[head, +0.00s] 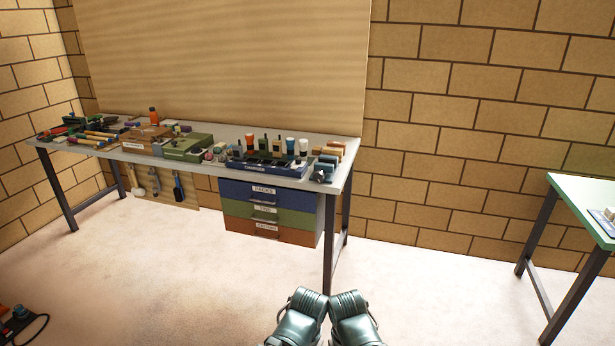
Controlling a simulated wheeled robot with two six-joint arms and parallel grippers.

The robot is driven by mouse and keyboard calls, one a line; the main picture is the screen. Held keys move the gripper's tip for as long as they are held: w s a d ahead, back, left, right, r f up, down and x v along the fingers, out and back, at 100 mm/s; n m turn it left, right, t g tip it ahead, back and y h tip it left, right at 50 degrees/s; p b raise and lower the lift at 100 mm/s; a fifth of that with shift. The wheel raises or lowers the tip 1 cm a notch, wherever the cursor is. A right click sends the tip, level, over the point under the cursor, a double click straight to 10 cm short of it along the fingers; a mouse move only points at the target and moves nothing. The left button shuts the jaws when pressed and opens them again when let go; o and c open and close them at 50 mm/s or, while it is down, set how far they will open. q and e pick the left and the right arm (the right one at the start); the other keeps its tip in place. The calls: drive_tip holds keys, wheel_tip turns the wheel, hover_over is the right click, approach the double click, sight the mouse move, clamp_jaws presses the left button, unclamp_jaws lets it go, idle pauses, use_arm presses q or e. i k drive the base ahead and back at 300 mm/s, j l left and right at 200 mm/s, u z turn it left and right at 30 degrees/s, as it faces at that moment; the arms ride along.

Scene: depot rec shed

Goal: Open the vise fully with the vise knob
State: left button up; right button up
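A small blue-grey vise (327,163) appears to sit at the right front corner of the long workbench (232,134). A small dark round part, which looks like the vise knob (320,177), shows at its front, over the bench edge. It is too small to tell how far the jaws are apart. Two teal-grey parts of my arms show at the bottom middle, well short of the bench. No gripper fingers show, and nothing of mine touches the vise.
Left of the vise stands a dark blue caddy (262,167) with several bottles. Drawers (264,212) hang under the bench. A green-topped table (580,197) stands at right. A dark item with a cable (20,325) lies lower left. The floor before the bench is clear.

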sight(318, 176)
drive_tip(key=i+l+u, duration=0.1)
drive_tip(key=u, duration=0.7)
drive_tip(key=i+l+u, duration=0.25)
drive_tip(key=l+u, duration=0.25)
drive_tip(key=l, duration=0.15)
drive_tip(key=l+u, duration=0.7)
drive_tip(key=l, duration=2.35)
